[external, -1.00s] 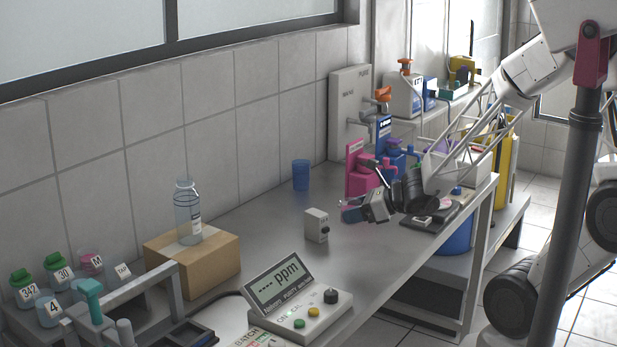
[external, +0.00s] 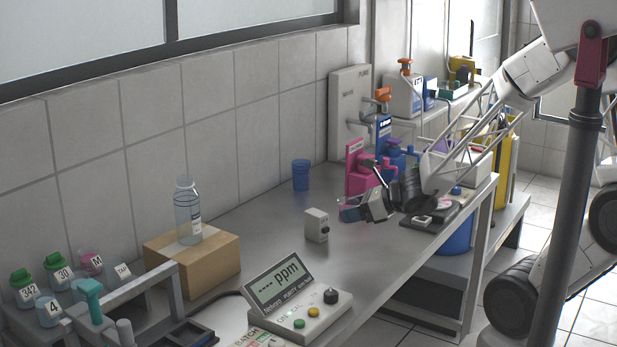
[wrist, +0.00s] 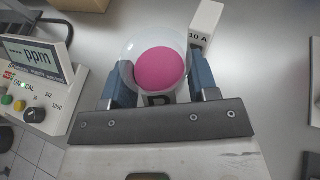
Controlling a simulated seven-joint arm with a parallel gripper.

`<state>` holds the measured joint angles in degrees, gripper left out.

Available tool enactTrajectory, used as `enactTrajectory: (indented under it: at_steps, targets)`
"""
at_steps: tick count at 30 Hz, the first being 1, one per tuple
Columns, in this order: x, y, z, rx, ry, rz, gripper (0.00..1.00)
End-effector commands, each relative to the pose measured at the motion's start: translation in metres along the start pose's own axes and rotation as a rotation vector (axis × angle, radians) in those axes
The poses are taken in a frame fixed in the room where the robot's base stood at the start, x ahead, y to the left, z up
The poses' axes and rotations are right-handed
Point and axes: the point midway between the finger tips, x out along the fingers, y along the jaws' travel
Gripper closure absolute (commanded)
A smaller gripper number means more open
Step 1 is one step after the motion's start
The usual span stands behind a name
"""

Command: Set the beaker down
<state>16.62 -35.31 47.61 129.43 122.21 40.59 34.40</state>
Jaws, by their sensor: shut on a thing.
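The beaker (wrist: 155,62) is a clear round vessel with pink liquid, seen from above in the wrist view. My gripper (wrist: 160,80) is shut on it, with one blue finger on each side. In the external view my gripper (external: 354,212) is low over the grey bench, in front of the pink unit. The beaker is small and hard to make out there. I cannot tell whether its base touches the bench. A letter mark shows just below the beaker's rim in the wrist view, partly covered by the gripper.
A small white box (external: 317,225) stands close to the left of my gripper. The ppm meter (external: 300,305) is nearer the front, and a cardboard box (external: 215,262) with a bottle (external: 187,212) is at left. A blue cup (external: 301,175) stands by the wall. Bare bench lies between them.

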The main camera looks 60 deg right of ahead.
Motion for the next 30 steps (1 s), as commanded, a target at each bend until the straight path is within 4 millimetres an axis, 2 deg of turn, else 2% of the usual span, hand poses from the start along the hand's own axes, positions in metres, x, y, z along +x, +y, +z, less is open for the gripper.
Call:
enactTrajectory:
  at_steps: [8, 21, 30]
  targets:
    - [0.019, 0.019, -0.002, -0.008, -0.002, 0.01, 0.69]
    - [0.059, 0.061, -0.012, -0.016, -0.001, 0.032, 0.69]
    - [0.073, 0.077, -0.018, -0.015, 0.001, 0.041, 0.69]
